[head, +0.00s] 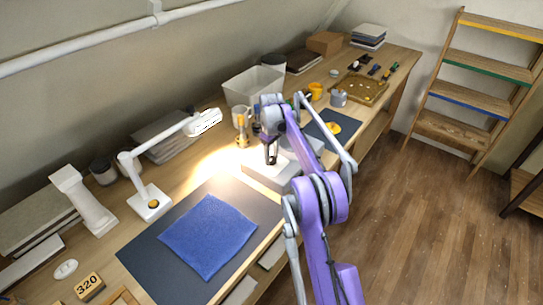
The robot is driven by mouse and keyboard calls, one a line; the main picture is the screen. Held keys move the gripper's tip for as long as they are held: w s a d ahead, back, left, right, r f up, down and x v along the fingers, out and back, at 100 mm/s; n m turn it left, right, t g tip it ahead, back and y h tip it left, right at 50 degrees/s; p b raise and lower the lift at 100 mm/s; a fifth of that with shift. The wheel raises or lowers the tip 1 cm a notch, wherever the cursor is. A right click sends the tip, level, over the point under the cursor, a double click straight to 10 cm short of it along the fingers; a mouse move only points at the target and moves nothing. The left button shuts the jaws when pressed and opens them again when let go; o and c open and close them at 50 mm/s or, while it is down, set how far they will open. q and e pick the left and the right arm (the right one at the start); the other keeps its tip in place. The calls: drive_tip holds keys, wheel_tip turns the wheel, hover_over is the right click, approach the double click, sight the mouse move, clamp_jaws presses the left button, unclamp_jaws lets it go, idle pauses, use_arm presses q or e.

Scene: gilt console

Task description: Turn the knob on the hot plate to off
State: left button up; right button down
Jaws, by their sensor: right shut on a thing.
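The hot plate (255,172) is a low pale box on the wooden bench, just right of the bright lamp-lit patch. My right gripper (271,160) points down at its top, with the dark fingers close together. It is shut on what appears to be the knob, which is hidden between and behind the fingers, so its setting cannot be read. My purple right arm covers the right side of the hot plate. My left gripper is not in view.
A white desk lamp (150,200) stands left, near a blue cloth (209,237) on a dark mat (150,262). A brass-coloured bottle (242,130) and a pale bin (250,87) stand behind the hot plate. A tray (372,97) lies farther right. A ladder shelf (480,75) stands beyond.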

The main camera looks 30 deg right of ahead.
idle(0.5)
drive_tip(key=shift+c, duration=1.8)
unclamp_jaws()
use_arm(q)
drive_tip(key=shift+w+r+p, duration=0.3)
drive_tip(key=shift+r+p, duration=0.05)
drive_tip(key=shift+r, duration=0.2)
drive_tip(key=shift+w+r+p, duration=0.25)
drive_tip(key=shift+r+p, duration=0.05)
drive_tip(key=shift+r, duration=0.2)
use_arm(e)
wheel_tip(320, 180, up, 11)
drive_tip(key=shift+f, duration=0.1)
